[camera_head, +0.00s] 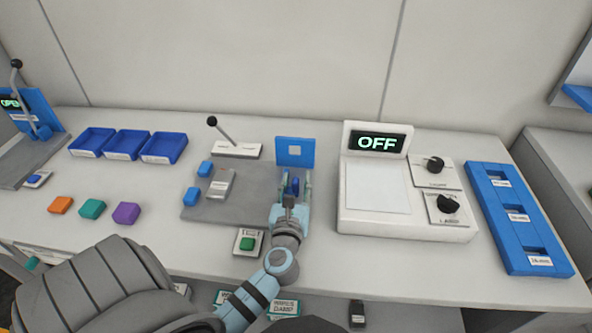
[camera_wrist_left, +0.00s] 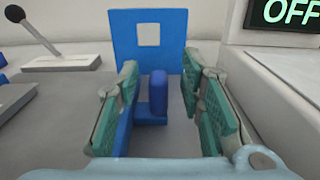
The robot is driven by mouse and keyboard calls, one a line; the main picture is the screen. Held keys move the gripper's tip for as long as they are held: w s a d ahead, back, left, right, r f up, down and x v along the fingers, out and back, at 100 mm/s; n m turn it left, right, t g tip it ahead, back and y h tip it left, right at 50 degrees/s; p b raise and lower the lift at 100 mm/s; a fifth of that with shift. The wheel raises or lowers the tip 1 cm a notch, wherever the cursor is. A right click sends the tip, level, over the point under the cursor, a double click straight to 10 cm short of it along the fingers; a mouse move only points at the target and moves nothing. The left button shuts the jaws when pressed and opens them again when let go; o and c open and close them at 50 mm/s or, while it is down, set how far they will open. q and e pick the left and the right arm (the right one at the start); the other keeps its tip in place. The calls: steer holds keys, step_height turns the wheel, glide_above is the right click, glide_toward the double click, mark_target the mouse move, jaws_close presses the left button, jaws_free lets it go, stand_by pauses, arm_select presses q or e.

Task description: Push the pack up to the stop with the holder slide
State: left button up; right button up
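My left gripper (camera_head: 294,188) reaches down over the right end of the grey fixture plate (camera_head: 240,207). In the left wrist view its green-padded fingers (camera_wrist_left: 162,80) stand apart, one on each side of a blue upright tab (camera_wrist_left: 158,92) on a blue base. This looks like the holder slide; I see gaps between it and both fingers. A blue upright plate with a square window (camera_wrist_left: 149,50) stands behind it. A light grey block (camera_head: 219,184), possibly the pack, lies on the fixture beside two blue blocks (camera_head: 205,168). My right gripper is not in view.
A white device reading OFF (camera_head: 377,143) stands close right of the fixture. A black-knobbed lever (camera_head: 212,121) stands behind it and a green button (camera_head: 247,243) in front. Blue trays (camera_head: 164,148) and coloured blocks (camera_head: 126,213) are left, a blue rack (camera_head: 515,220) far right.

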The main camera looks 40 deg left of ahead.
mark_target(295, 185)
arm_select(q)
steer(key=v, duration=0.6)
steer(key=shift+s+d+r, duration=0.15)
steer(key=shift+s, duration=0.15)
steer(key=shift+w, duration=0.1)
